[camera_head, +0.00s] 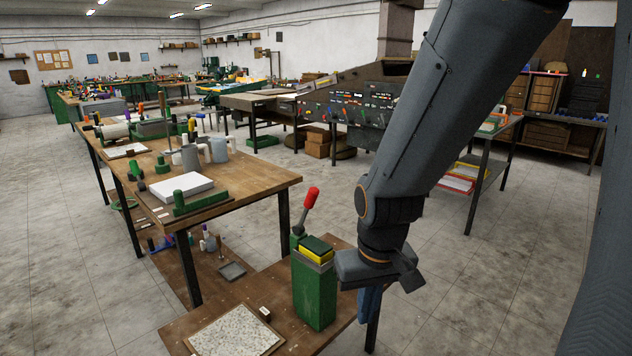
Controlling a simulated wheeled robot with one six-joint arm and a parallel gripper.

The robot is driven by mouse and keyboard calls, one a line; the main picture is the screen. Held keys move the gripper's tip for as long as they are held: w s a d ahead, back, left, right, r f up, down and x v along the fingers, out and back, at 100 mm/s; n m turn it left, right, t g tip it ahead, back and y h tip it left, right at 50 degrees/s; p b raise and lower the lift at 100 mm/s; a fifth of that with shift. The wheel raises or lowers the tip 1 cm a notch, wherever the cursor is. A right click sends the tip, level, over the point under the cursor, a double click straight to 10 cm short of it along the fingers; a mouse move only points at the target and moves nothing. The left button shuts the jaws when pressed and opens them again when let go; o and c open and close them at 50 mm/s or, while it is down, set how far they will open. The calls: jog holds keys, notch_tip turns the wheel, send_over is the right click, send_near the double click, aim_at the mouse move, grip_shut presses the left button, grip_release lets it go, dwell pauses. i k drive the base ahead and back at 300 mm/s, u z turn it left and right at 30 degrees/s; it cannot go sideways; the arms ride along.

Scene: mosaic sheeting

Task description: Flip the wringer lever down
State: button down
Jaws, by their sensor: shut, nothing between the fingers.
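The wringer lever (311,198) has a red grip on a grey stem and stands up, leaning slightly to the right. Its foot is at a small green bracket at the back of the wringer (314,294), a tall green box with a yellow layer and a dark green pad on top. My gripper (385,277) is shut and empty, to the right of the wringer and lower in the picture than the red grip. It appears apart from the lever. Its fingertips are hard to make out against its dark body.
The wringer stands on a low wooden bench (200,322) with a speckled sheet (235,332) at its front left. A blue item (370,303) shows below my gripper. A wooden worktable (255,180) with tools stands behind left. Open floor (480,290) lies to the right.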

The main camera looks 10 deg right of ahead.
aim_at(313, 192)
jog(key=z, duration=0.6)
jog(key=i, duration=0.95)
jog(key=u, duration=0.05)
